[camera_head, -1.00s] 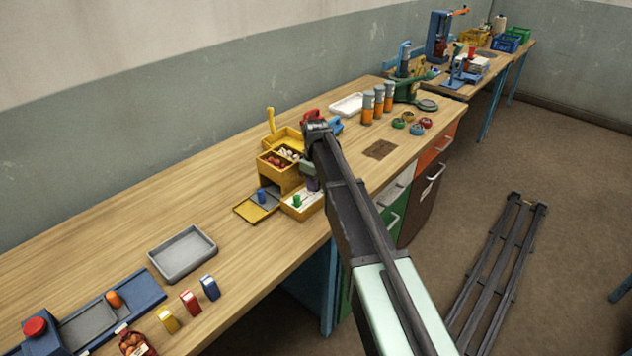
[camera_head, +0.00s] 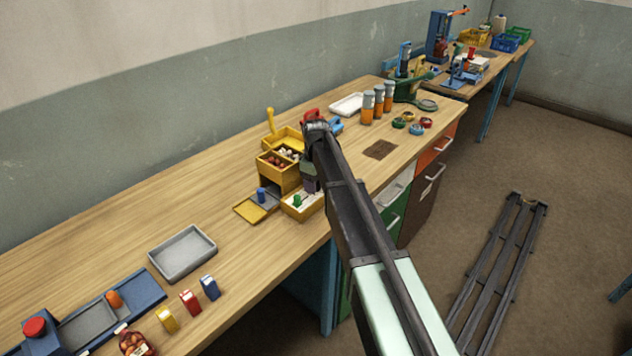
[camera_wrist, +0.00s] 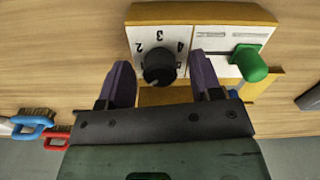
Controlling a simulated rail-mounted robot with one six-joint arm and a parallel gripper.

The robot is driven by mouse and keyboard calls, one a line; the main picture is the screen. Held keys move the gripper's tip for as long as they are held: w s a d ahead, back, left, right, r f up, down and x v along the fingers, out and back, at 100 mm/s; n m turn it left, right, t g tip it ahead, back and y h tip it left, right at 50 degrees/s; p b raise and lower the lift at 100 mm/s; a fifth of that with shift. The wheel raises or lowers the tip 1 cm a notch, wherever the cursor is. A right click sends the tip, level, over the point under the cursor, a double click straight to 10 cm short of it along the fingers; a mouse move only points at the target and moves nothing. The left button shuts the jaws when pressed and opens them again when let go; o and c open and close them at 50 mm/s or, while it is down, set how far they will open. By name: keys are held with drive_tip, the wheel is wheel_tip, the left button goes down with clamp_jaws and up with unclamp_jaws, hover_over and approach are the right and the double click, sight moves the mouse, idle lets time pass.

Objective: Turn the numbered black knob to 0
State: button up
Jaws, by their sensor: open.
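In the wrist view the black knob (camera_wrist: 158,68) sits on a white face with the figures 2, 3 and 4 around its upper side, on a yellow box (camera_wrist: 200,12). Its pointer mark is not clear, so I cannot tell its setting. My gripper (camera_wrist: 163,70) is open, with one purple finger on each side of the knob and a gap visible on both sides. In the head view my gripper (camera_head: 311,184) is over the right part of the yellow box's front (camera_head: 290,209), and the black knob is hidden.
A green knob (camera_wrist: 248,62) stands on the same face, close beside one finger. A yellow tray with a blue peg (camera_head: 261,196) lies left of the box.

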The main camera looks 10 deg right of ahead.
wheel_tip(320, 180, up, 11)
drive_tip(key=p, duration=1.1)
drive_tip(key=shift+f, duration=0.1)
drive_tip(key=s+f+m+t+b, duration=0.2)
drive_tip(key=s, duration=0.4)
drive_tip(key=w+f+m+b, duration=0.2)
drive_tip(key=f+b, duration=0.1)
drive_tip(key=w+f+m+t+b, duration=0.1)
drive_tip(key=w+f+m+b, duration=0.1)
drive_tip(key=f+b, duration=0.1)
drive_tip(key=w+f+m+t+b, duration=0.1)
drive_tip(key=f+m+b, duration=0.1)
drive_tip(key=m+b, duration=0.1)
drive_tip(key=shift+w+f+b, duration=0.4)
drive_tip(key=shift+b, duration=0.2)
drive_tip(key=shift+r+t, duration=0.2)
drive_tip(key=shift+t, duration=0.1)
